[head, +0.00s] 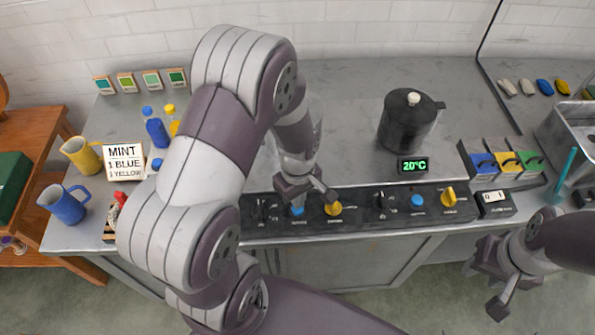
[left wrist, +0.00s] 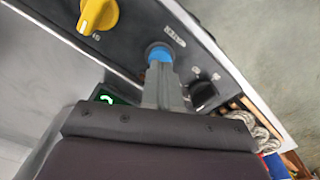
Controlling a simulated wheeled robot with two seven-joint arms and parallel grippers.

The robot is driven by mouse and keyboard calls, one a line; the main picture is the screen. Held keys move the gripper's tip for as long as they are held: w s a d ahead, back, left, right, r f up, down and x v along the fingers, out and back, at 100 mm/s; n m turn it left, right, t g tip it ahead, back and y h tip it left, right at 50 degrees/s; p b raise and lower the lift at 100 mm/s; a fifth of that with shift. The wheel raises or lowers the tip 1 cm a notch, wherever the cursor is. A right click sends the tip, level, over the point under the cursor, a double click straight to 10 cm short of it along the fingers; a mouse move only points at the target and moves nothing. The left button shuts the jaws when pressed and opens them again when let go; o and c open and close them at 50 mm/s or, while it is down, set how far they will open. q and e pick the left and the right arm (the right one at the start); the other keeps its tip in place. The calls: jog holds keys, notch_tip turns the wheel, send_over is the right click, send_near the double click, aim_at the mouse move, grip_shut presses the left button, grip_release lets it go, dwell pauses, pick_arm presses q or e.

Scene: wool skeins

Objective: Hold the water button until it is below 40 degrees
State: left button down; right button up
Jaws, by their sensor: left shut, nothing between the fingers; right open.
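A control strip (head: 352,206) runs along the counter's front, with two blue buttons. My left gripper (head: 300,200) is shut and empty, pointing down at the left blue button (head: 297,211). In the left wrist view its fingertips (left wrist: 160,66) are at the blue button (left wrist: 158,53) and appear to touch it; how far it is pressed I cannot tell. A small label beside it is hard to read. The other blue button (head: 417,200) is free. A green display (head: 413,166) by the dark pot reads 20°C. Another lit green display (left wrist: 106,98) is mostly hidden. My right gripper (head: 484,288) is open and empty, in front of the counter.
Yellow knobs (head: 333,208) and black knobs flank the buttons. A lidded dark pot (head: 405,125) stands at the back. A sign (head: 124,161) reads MINT, 1 BLUE, 1 YELLOW. Blue (head: 65,204) and yellow jugs stand left. My left arm covers the middle counter.

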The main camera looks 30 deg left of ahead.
pick_arm(q)
jog(key=shift+f+b, duration=0.8)
jog(key=shift+f, duration=0.4)
jog(key=shift+r, duration=0.15)
dwell(5.0)
notch_tip(320, 180, up, 7)
jog(key=p, duration=0.7)
jog(key=shift+r, duration=0.1)
jog(key=shift+f, duration=0.2)
